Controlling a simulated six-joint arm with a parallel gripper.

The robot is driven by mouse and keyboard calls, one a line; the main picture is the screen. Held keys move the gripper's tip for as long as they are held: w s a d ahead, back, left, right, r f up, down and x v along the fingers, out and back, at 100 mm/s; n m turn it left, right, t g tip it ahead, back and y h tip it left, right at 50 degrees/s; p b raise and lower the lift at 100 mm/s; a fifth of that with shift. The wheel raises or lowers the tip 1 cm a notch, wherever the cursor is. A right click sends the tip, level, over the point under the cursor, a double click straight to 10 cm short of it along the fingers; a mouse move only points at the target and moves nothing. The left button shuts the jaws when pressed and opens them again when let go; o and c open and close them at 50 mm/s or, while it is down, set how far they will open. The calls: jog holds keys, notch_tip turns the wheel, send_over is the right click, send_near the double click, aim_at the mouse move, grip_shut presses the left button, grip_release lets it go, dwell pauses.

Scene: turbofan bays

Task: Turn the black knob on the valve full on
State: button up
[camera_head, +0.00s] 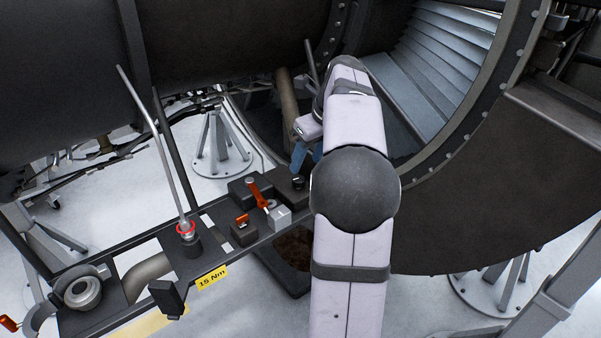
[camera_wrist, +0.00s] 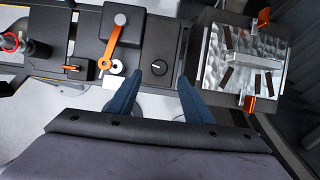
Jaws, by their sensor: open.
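The black knob (camera_wrist: 159,67) is a small round dial with a white mark, set on top of a dark valve block (camera_wrist: 158,40) in the wrist view. The knob also shows in the head view (camera_head: 298,183), small and close under my gripper (camera_head: 304,158). My gripper (camera_wrist: 160,76) has two blue fingers, open and empty. In the wrist view the knob lies in line with the gap, just beyond the fingertips. I see no contact; the height between them is hard to tell.
An orange lever (camera_wrist: 114,45) on a neighbouring block stands just left of the knob. A bright metal plate with orange clamps (camera_wrist: 243,62) is to the right. In the head view a tall rod in a red-ringed socket (camera_head: 186,228) stands at left. The engine casing (camera_head: 230,35) looms behind.

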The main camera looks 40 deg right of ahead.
aim_at(299, 178)
jog(key=shift+p+x, duration=0.95)
jog(key=shift+x, duration=2.6)
jog(key=shift+a, duration=0.1)
jog(key=shift+c, duration=0.7)
jog(key=c, duration=0.9)
